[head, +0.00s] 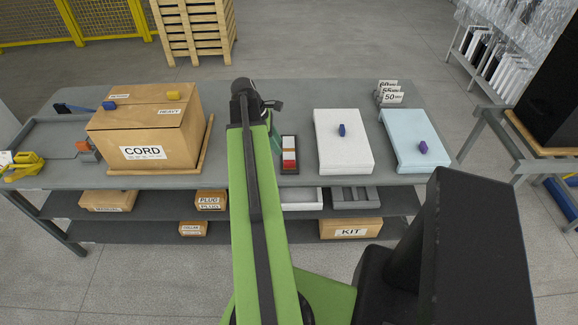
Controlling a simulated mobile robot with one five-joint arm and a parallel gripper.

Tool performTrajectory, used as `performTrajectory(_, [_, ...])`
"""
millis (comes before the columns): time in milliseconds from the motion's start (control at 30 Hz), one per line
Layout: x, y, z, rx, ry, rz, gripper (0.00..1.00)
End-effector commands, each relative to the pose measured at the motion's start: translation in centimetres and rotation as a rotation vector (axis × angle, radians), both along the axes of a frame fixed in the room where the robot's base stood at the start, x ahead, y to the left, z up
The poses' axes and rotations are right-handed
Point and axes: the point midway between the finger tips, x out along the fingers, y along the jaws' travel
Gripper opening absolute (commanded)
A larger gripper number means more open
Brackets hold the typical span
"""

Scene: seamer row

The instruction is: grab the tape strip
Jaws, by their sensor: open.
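No piece stands out clearly as the tape strip. A large brown carton marked CORD (150,128) stands on the left half of the grey bench, with a small blue block (109,105) and a small yellow block (173,96) on top. A yellow tool, perhaps a tape dispenser (24,166), lies at the bench's far left. My green arm reaches up the middle of the head view. My gripper (268,105) shows only as a small dark part at the arm's far end, right of the carton. It is open, with nothing seen in it, apart from these things.
A dark holder with red and white pieces (289,156) stands right of my arm. A white slab (332,158) bears a blue piece, and a light blue slab (400,154) bears a purple one. Number cards (391,97) stand behind. Shelves below hold labelled boxes (350,228).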

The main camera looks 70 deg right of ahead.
Motion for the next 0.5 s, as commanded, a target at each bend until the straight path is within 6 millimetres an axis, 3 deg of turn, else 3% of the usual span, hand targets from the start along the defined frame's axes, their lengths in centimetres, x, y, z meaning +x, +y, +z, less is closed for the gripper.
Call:
performTrajectory(33, [-0.5, -0.1, -2.2, 0.000, 0.000, -0.001, 0.42])
performTrajectory(100, [-0.9, -0.3, -3.3, 0.000, 0.000, -0.001, 0.42])
performTrajectory(367, [-1.5, -0.5, -3.7, 0.000, 0.000, 0.001, 0.42])
performTrajectory(500, [-2.4, -0.4, -5.7, 0.001, 0.000, -0.001, 0.42])
